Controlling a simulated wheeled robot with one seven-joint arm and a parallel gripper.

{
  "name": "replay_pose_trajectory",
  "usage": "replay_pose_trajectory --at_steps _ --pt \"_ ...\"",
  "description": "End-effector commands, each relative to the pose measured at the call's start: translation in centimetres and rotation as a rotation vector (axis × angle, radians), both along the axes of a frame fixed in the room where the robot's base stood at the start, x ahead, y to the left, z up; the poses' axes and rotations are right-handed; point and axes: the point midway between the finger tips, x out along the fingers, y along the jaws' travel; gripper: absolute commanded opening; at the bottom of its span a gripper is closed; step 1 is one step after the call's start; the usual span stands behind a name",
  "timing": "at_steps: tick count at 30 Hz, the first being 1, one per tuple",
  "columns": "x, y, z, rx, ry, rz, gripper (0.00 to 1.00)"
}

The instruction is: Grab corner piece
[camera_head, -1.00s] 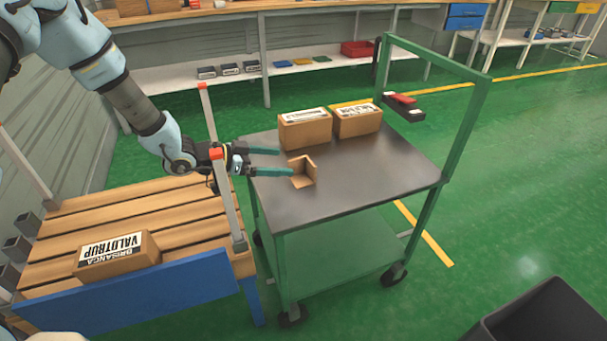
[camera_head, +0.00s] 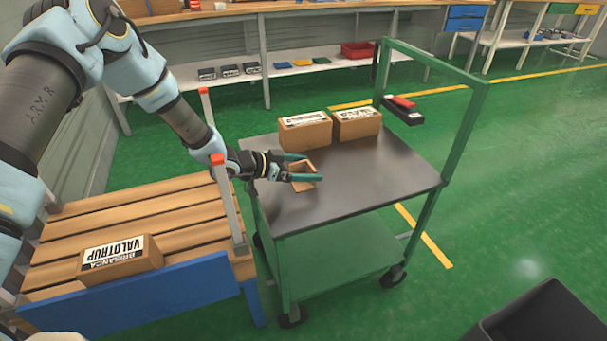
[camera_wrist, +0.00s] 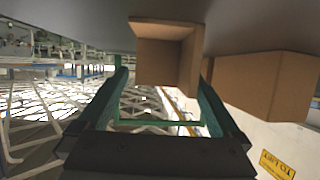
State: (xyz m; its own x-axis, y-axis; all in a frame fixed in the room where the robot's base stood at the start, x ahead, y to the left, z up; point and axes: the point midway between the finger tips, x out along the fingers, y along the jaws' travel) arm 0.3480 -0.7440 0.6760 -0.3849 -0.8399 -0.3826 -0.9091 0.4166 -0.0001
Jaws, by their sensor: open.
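The corner piece (camera_head: 302,170) is a small brown cardboard corner on the dark top of the green cart (camera_head: 350,192). My gripper (camera_head: 308,167) is low over the cart top, its green fingers open on either side of the piece. In the wrist view the corner piece (camera_wrist: 165,60) shows between the two fingertips of my gripper (camera_wrist: 163,75), with gaps visible beside it. Whether a finger touches it, I cannot tell.
Two cardboard boxes stand behind the piece, a left box (camera_head: 305,132) and a right box (camera_head: 357,123). A labelled box (camera_head: 120,260) lies on the slatted wooden pallet (camera_head: 180,217). Posts with red tops, such as this one (camera_head: 227,205), rise between pallet and cart.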

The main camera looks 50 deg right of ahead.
Motion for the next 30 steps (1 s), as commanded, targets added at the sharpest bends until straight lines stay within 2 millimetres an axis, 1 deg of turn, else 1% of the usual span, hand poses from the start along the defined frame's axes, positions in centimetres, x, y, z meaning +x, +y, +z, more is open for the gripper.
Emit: replay_pose_trajectory --at_steps 1,2,22,30 --pt "0.00 0.01 0.00 0.000 0.000 0.000 1.00" --pt "0.00 0.01 0.00 0.000 0.000 0.000 0.98" --pt "0.00 0.03 0.02 0.000 0.000 0.000 0.22" --pt "0.02 0.02 0.26 -0.001 0.000 0.000 0.21"
